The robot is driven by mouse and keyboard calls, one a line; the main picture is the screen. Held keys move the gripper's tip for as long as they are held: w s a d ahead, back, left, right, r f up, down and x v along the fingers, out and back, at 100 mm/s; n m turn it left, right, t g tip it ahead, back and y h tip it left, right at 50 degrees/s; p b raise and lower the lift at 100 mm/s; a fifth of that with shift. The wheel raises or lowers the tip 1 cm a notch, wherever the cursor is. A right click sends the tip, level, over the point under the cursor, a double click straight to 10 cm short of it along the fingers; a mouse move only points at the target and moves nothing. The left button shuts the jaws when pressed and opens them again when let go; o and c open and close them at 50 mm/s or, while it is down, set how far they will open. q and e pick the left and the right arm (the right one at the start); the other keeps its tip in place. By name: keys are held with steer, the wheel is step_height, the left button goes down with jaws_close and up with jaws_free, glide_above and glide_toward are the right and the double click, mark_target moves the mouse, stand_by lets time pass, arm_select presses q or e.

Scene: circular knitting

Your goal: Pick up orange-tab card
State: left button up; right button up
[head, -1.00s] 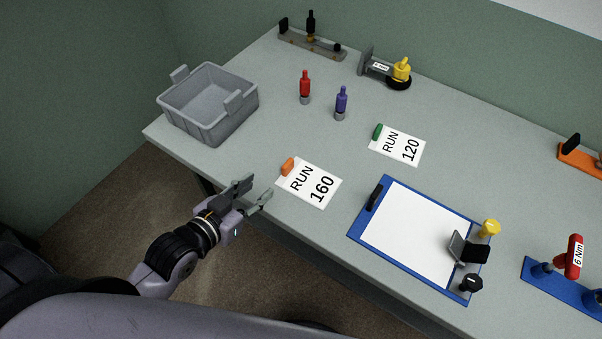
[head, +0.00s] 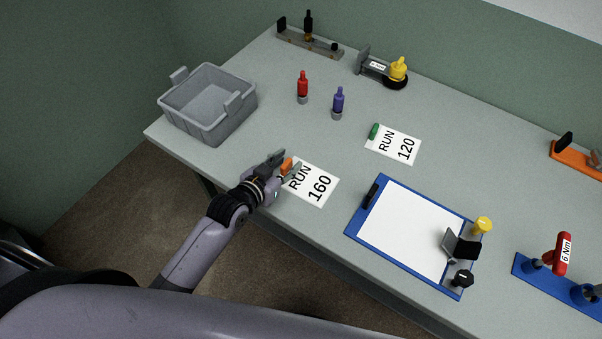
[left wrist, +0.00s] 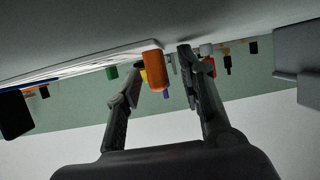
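The orange-tab card (head: 315,184) lies on the table near its front edge and reads RUN 160. Its orange tab (head: 287,165) is at the card's upper left corner. My left gripper (head: 281,165) is at the tab, with its fingers on either side of it in the head view. In the left wrist view the orange tab (left wrist: 156,71) shows between the two spread fingers, near their tips, and the left gripper (left wrist: 158,75) is open. I cannot tell whether a finger touches the tab. My right gripper is not in view.
A green-tab card (head: 394,145) reading RUN 120 lies behind, to the right. A blue clipboard (head: 352,230) lies to the right. A grey bin (head: 213,127) stands at the left. Red (head: 302,87) and purple (head: 338,103) bottle-like items stand farther back.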

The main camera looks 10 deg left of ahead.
arm_select(q)
steer(key=shift+w, duration=0.15)
steer(key=shift+c, duration=0.5)
jaws_close()
